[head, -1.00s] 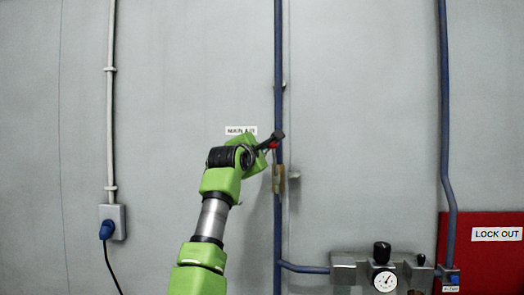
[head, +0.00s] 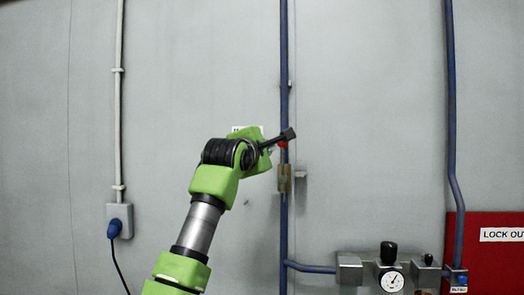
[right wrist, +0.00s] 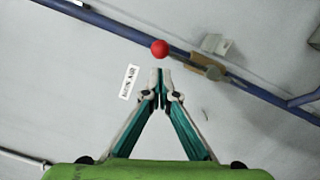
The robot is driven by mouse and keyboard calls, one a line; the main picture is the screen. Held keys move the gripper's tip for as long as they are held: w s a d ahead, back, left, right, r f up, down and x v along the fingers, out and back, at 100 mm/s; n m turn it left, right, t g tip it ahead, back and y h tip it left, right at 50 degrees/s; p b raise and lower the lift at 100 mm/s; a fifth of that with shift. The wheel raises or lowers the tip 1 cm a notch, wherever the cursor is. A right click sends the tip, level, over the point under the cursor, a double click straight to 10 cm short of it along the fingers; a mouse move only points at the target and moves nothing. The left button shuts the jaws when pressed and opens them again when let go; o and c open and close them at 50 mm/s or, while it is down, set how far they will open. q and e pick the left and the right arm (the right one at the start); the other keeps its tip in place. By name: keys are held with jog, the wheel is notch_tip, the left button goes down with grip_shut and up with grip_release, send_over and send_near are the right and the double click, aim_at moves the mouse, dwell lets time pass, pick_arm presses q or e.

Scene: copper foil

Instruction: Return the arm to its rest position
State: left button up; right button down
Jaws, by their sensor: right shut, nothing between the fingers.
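My right arm (head: 205,215), green with a grey tube, reaches up from below in the head view. A red ball knob (right wrist: 159,48) appears just past the fingertips; I cannot tell the gap. It also shows in the head view (head: 283,145) beside my wrist. My left gripper is not in view.
A brass valve (head: 285,178) sits on the blue pipe (head: 284,60). A gauge block (head: 390,274) and a red lock-out board (head: 490,255) are at lower right. A blue plug (head: 114,228) is at left. A label (right wrist: 129,81) is on the wall, which is otherwise mostly bare.

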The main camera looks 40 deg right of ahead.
jog(key=v, duration=0.4)
jog(key=shift+w+a+f, duration=0.25)
jog(key=shift+a+f, duration=0.05)
jog(key=shift+a, duration=0.2)
